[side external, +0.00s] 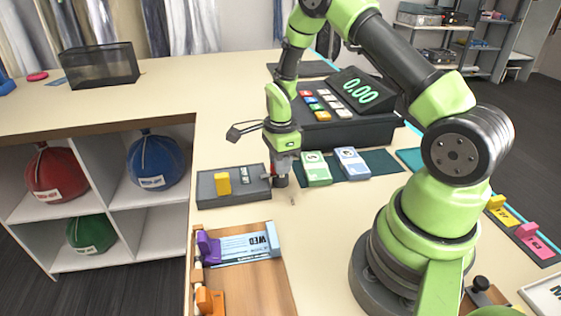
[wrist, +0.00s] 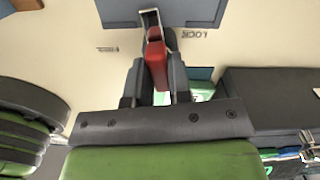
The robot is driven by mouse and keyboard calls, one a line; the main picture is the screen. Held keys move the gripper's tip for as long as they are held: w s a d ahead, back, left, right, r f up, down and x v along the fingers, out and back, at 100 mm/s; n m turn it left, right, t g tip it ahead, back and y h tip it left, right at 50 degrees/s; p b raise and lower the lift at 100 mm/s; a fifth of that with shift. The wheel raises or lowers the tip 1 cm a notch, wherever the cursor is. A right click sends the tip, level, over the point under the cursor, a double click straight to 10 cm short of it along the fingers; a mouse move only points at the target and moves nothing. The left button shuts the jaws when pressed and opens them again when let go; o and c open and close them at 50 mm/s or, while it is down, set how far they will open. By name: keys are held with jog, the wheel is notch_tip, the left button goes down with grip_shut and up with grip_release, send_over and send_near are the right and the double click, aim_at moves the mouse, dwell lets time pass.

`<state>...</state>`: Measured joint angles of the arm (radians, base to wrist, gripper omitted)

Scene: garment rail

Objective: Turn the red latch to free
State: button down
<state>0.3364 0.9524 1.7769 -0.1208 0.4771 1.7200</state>
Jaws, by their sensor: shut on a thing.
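The red latch (wrist: 156,58) shows in the wrist view as a narrow red bar between the two fingers of my gripper (wrist: 157,74). My gripper is shut on it. The bar lies nearly along the fingers, between an upside-down LOCK label (wrist: 191,34) on its right and a smaller, hard-to-read label (wrist: 107,49) on its left. In the side view my gripper (side external: 280,181) points down at the right end of a grey panel (side external: 206,188) and mostly hides the latch there.
A yellow block (side external: 222,184) stands on the grey panel. Green and blue-white packs (side external: 316,169) lie just right of my gripper. A dark register (side external: 345,125) stands behind. A wooden tray (side external: 258,287) with a purple clip (side external: 208,246) is in front.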

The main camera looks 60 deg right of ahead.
jog(key=n, duration=0.4)
jog(key=shift+n, duration=0.3)
jog(key=n, duration=0.3)
jog(key=shift+n, duration=0.3)
jog(key=n, duration=0.4)
jog(key=shift+n, duration=1.8)
jog(key=c, duration=1)
grip_release()
jog(key=shift+c, duration=0.2)
